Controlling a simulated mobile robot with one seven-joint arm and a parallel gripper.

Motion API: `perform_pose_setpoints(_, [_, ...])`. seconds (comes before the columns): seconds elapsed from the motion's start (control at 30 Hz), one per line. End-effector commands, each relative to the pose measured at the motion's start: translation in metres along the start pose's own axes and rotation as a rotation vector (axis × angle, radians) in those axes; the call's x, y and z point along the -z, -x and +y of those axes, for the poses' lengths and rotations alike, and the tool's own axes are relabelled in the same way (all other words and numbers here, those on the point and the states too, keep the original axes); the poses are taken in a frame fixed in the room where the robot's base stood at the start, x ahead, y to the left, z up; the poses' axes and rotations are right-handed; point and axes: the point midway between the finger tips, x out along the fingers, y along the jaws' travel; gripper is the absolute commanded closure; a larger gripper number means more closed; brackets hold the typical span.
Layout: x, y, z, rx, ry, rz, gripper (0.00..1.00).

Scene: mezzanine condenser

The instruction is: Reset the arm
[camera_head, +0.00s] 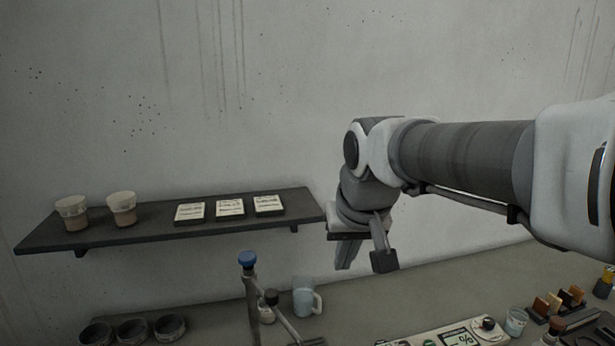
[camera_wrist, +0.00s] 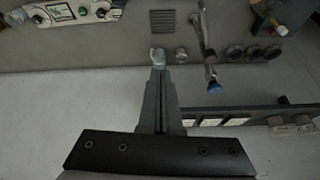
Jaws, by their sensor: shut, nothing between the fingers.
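My arm reaches in from the right in the head view, bent at the wrist. My gripper (camera_head: 345,262) points down, just right of the shelf's right end and above the counter. In the wrist view my gripper (camera_wrist: 161,80) has its two fingers together, shut and empty. A light blue jug (camera_head: 303,297) stands on the counter below and left of the gripper. In the wrist view the jug (camera_wrist: 157,54) shows just beyond the fingertips, partly hidden by them.
A dark wall shelf (camera_head: 155,235) holds two cups (camera_head: 122,208) and three labelled boxes (camera_head: 230,207). A blue-topped tap (camera_head: 247,260) rises from the counter. Dark round holders (camera_head: 132,330) stand at left. A control panel (camera_head: 455,338) and small glass (camera_head: 516,321) are at right.

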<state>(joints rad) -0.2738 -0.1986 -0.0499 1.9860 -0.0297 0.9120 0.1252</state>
Motion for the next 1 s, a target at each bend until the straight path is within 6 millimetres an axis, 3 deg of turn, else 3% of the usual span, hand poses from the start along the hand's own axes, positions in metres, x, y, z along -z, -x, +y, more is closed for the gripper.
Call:
perform_pose_setpoints(0.3, [-0.087, 0.015, 0.041, -0.031, -0.048, 0.028, 1.00])
perform_pose_setpoints(0.6, [-0.162, 0.011, 0.061, -0.070, -0.079, 0.048, 1.00])
perform_pose_setpoints(0.8, [-0.185, 0.007, 0.065, -0.083, -0.089, 0.053, 1.00])
perform_pose_setpoints(1.0, [-0.188, 0.006, 0.066, -0.084, -0.090, 0.052, 1.00])
